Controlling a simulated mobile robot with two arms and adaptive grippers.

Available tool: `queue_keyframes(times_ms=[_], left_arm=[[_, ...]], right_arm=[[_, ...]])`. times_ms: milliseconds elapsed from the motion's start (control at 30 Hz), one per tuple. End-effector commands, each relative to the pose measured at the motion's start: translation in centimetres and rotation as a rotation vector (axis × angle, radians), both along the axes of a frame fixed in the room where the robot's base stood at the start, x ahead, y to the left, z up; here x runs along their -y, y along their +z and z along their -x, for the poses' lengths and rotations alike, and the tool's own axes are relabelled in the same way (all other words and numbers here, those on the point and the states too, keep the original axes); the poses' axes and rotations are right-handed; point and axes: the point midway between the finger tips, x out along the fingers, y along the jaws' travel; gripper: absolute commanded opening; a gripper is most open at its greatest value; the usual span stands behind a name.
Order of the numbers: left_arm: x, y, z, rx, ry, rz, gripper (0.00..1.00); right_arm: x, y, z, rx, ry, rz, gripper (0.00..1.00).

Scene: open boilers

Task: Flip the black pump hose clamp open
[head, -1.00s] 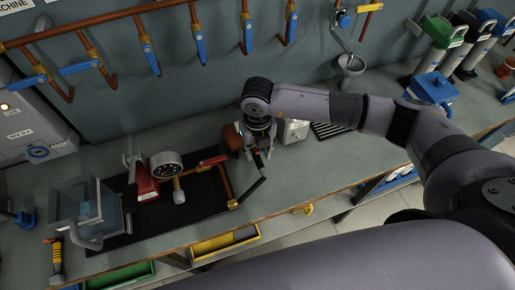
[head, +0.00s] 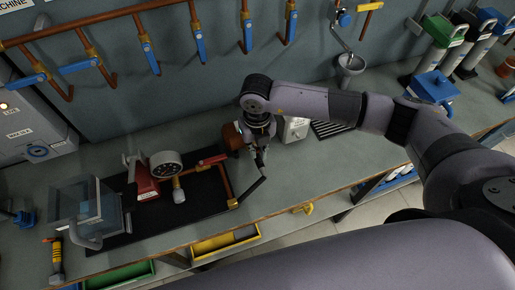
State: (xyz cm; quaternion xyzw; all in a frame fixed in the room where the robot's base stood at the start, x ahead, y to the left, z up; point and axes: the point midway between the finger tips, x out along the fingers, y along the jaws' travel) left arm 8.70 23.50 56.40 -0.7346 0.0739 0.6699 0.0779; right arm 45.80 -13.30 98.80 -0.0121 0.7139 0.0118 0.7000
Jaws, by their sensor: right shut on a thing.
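The black pump hose clamp (head: 250,191) is a thin dark lever that slants up and to the right from the lower end of a copper pipe (head: 226,185). My right gripper (head: 261,163) points down at the lever's upper end and is shut on it. The fingers are small and partly dark here, so the exact contact is hard to see. My left gripper is not in view.
A red pump with a round gauge (head: 166,164) stands on a black mat (head: 150,222) left of the gripper. A brown rounded object (head: 232,138) and a white box (head: 295,130) stand close beside my gripper. A clear box (head: 82,205) sits at left.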

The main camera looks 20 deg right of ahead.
Motion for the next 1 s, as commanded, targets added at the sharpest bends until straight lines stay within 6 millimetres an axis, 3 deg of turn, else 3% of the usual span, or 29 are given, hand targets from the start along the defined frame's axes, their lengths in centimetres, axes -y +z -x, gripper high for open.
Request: queue_keyframes(times_ms=[267, 700, 1000], left_arm=[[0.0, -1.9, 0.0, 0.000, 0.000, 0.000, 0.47], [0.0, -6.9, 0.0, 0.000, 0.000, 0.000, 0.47], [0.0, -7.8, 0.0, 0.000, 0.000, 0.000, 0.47]], right_arm=[[-0.2, 0.1, -0.7, -0.134, -0.001, 0.003, 0.00], [-0.2, 0.5, -2.0, -0.484, -0.001, 0.014, 0.00], [-0.2, 1.0, -2.5, -0.630, 0.000, 0.020, 0.00]])
